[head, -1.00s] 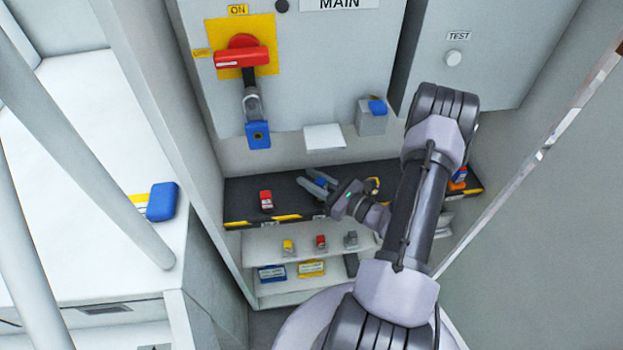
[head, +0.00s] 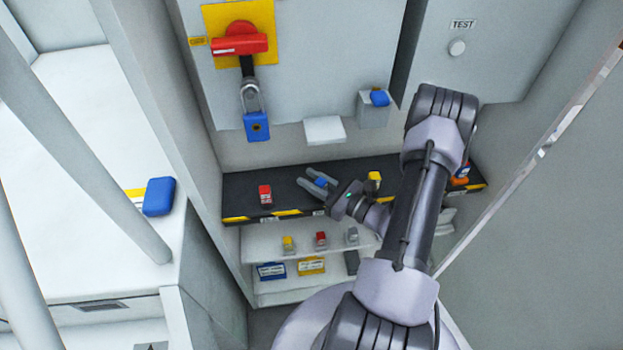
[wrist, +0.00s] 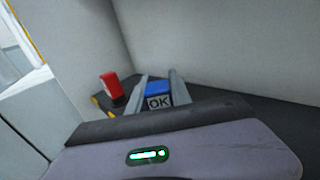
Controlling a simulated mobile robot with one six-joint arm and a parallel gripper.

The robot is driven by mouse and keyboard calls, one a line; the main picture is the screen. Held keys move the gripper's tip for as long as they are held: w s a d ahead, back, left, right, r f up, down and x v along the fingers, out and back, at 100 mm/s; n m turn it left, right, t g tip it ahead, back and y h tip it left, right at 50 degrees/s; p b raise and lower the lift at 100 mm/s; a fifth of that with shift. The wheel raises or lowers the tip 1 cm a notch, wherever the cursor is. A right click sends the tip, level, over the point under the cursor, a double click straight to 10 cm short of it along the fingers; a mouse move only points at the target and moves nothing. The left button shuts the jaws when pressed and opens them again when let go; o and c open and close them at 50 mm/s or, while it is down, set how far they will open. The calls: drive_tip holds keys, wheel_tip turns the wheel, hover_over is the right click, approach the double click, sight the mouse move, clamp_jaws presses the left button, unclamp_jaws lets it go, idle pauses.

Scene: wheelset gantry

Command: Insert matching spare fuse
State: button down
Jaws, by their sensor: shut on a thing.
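My gripper (head: 318,180) is shut on a blue fuse-like block (head: 320,183), over the dark shelf. In the wrist view the fingers stand on either side of the blue block (wrist: 158,94), whose near face reads "OK". Whether its underside touches the shelf I cannot tell. A red block (head: 265,195) with a white label stands on the shelf to the left; it also shows in the wrist view (wrist: 112,86). A yellow block (head: 374,180) stands right of the gripper. Smaller yellow (head: 288,243), red (head: 321,239) and grey (head: 352,235) pieces stand on the white shelf below.
The dark shelf (head: 236,190) has a yellow-black front edge. Above hang a red switch handle (head: 240,45), a blue padlock (head: 257,126) and a test button (head: 457,48). Blue (head: 271,271) and yellow (head: 311,265) boxes sit lowest. Cabinet walls enclose both sides.

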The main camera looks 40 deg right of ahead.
drive_tip(key=c, duration=1.1)
unclamp_jaws()
drive_tip(key=shift+f, duration=0.1)
drive_tip(key=p+v, duration=0.4)
drive_tip(key=v, duration=1.3)
drive_tip(key=shift+s, duration=0.2)
drive_tip(key=shift+d, duration=0.1)
